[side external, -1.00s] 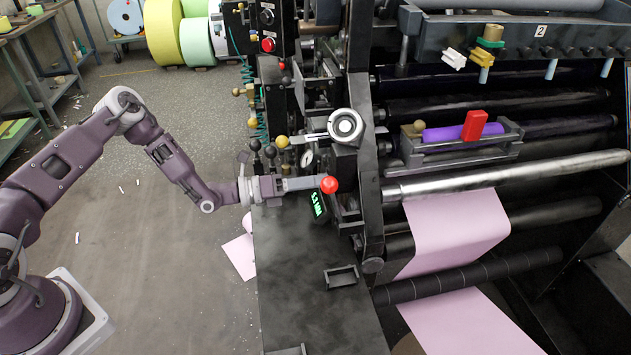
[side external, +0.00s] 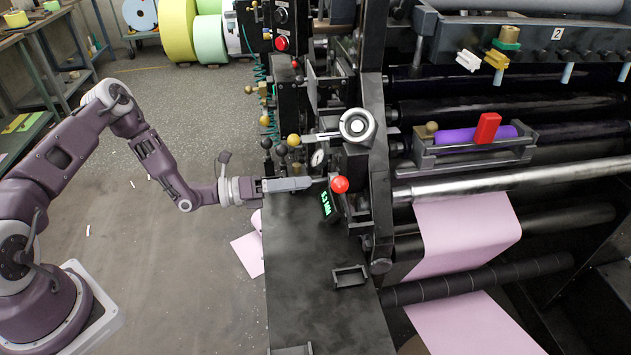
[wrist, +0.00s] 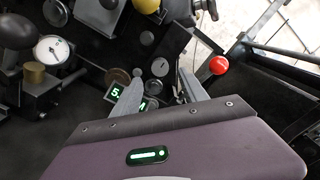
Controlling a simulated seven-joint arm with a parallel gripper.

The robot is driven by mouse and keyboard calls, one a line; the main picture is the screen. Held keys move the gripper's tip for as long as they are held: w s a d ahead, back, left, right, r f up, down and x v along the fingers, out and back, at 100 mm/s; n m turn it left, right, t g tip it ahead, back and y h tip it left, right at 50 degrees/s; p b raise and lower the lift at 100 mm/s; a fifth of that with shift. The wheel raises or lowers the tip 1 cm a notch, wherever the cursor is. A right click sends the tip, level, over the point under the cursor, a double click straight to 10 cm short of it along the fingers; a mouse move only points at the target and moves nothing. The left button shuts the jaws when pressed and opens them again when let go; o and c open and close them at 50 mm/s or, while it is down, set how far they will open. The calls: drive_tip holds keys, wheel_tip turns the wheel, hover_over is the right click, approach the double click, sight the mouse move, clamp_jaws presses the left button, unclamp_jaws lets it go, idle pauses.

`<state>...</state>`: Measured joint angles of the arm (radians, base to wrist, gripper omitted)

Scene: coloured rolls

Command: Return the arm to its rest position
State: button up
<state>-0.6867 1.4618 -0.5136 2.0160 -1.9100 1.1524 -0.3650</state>
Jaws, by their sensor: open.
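My gripper (side external: 311,184) is open and empty. It reaches from the left over the near end of the dark machine. Its fingers point right, toward a lever's red ball knob (side external: 340,184), with a small gap between. In the wrist view, the two grey fingers of my gripper (wrist: 160,86) stand apart, and the red knob (wrist: 219,64) is to their right, not between them. A small green-lit display (side external: 325,204) sits just below the fingertips in the side view; the fingers partly cover it in the wrist view.
Black-knobbed and brass-knobbed levers (side external: 281,149) and a silver handwheel (side external: 357,126) crowd the machine above my gripper. A black side table (side external: 315,285) lies below. A purple roll (side external: 460,137) lies in a holder at right. Floor (side external: 165,255) at left is open.

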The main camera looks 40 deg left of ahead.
drive_tip(key=s+d+r+m+g+y, duration=0.1)
drive_tip(key=s+d+r+m+g, duration=0.4)
drive_tip(key=s+r+m+g, duration=0.4)
drive_tip(key=s+d+r+m+g, duration=0.4)
drive_tip(key=s+d+r+m, duration=0.25)
drive_tip(key=r+m, duration=0.5)
drive_tip(key=s+a+r+m+t+y, duration=0.2)
drive_tip(key=s+a+m+t+y, duration=0.1)
drive_tip(key=s+a+m+y, duration=0.3)
drive_tip(key=s+a+r+m+t+y, duration=0.2)
drive_tip(key=s+a+m+y, duration=0.3)
drive_tip(key=s+m, duration=0.4)
drive_tip(key=s+a, duration=0.1)
drive_tip(key=s, duration=0.3)
drive_tip(key=shift+s+a+r+m+t+y, duration=0.15)
drive_tip(key=shift+a+r+m+t+y, duration=0.2)
drive_tip(key=shift+a+r+t+y, duration=0.05)
